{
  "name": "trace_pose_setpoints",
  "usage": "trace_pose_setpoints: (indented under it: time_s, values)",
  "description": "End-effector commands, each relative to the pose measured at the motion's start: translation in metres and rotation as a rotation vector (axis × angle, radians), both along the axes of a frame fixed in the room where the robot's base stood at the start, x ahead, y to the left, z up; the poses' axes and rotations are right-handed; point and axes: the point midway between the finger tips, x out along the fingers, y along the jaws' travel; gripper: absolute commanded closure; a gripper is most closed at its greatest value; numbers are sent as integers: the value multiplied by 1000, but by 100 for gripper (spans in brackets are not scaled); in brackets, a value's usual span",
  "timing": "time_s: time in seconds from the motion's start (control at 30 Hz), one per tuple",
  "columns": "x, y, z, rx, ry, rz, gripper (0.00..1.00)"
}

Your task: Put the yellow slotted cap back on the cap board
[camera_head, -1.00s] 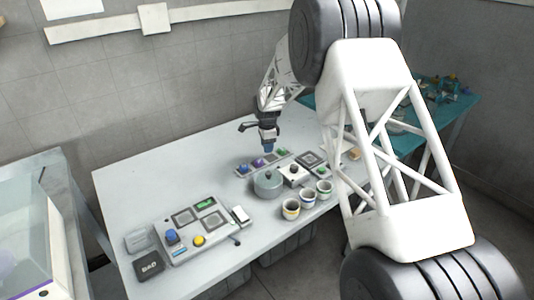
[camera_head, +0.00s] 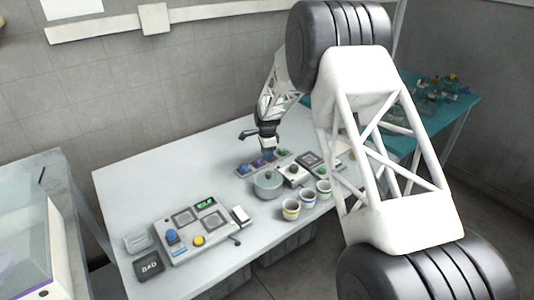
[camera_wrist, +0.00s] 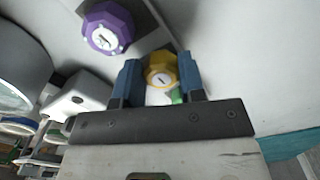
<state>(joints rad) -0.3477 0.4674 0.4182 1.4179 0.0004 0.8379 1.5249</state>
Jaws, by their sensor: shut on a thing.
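The yellow slotted cap (camera_wrist: 160,76) sits between the two blue fingers of my gripper (camera_wrist: 156,84) in the wrist view, its slotted face showing. My gripper is shut on it. In the head view my gripper (camera_head: 267,155) points down at the cap board (camera_head: 252,171), and the yellow cap cannot be made out there. A purple slotted cap (camera_wrist: 107,29) is on the board in the wrist view, just up and left of the yellow one. A blue cap (camera_head: 243,168) and a green cap (camera_head: 283,149) stand towards the board's two ends. Contact between yellow cap and board cannot be told.
A round grey pot (camera_head: 267,185) stands close in front of the board, with a white block (camera_head: 293,174) beside it. Three cups (camera_head: 307,199) line the table's front edge. A button panel (camera_head: 205,228) lies at left. The table's back left is clear.

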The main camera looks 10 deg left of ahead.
Motion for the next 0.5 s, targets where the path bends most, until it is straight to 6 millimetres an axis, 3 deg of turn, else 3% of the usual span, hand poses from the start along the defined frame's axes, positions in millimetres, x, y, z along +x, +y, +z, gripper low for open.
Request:
trace_pose_setpoints:
  time_s: [0.17, 0.2, 0.3, 0.37, 0.5]
  values:
    - [0, 0, -3, 0, 1, 0, 89]
    - [0, 0, -3, 0, 1, 0, 62]
    - [0, 0, -3, 0, 0, 0, 46]
    - [0, 0, -3, 0, 0, 0, 38]
    - [0, 0, -3, 0, 0, 0, 38]
